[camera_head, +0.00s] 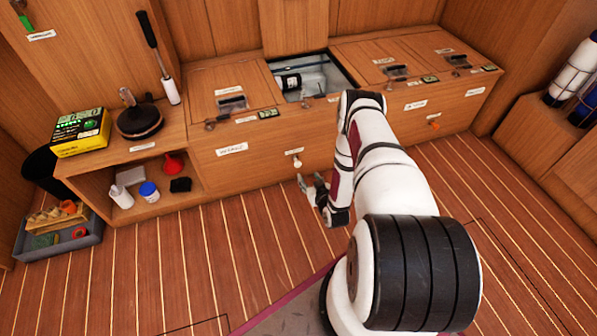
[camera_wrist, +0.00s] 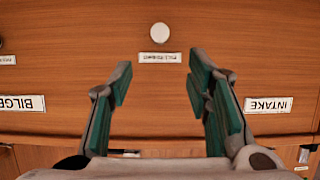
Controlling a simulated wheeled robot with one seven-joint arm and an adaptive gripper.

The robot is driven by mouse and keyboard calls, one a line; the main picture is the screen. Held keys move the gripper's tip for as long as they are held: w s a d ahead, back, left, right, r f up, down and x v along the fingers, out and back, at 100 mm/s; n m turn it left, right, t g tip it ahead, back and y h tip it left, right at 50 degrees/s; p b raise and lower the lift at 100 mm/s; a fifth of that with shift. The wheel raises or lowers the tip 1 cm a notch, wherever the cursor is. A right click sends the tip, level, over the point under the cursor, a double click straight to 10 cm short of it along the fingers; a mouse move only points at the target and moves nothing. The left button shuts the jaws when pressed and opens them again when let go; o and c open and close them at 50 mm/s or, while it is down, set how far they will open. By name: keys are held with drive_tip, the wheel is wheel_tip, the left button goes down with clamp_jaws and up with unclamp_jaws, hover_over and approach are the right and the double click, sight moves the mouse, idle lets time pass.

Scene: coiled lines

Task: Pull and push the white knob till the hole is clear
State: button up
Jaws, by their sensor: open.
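The white knob (camera_head: 297,162) sticks out from the front of the wooden bench, left of my gripper in the head view. It also shows as a pale round disc (camera_wrist: 159,33) at the top middle of the wrist view, with a small label below it. My gripper (camera_head: 309,180) is open and empty, close in front of the bench face. In the wrist view, its green-padded fingers (camera_wrist: 160,72) stand apart, with the knob beyond their tips and not touched. An open well (camera_head: 328,82) in the bench top holds a dark and white object; its bottom is partly hidden.
An orange knob (camera_head: 434,125) is farther right on the bench front. A low shelf (camera_head: 150,215) with a red funnel (camera_head: 174,164) and a blue-lidded jar (camera_head: 149,190) stands left. A grey tray (camera_head: 62,237) is on the floor.

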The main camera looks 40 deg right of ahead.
sight(298, 165)
drive_tip(key=b+x, duration=0.6)
drive_tip(key=x, duration=0.7)
drive_tip(key=shift+w+d+f, duration=0.1)
drive_tip(key=shift+w+f, duration=0.05)
drive_tip(key=shift+f, duration=0.15)
clamp_jaws()
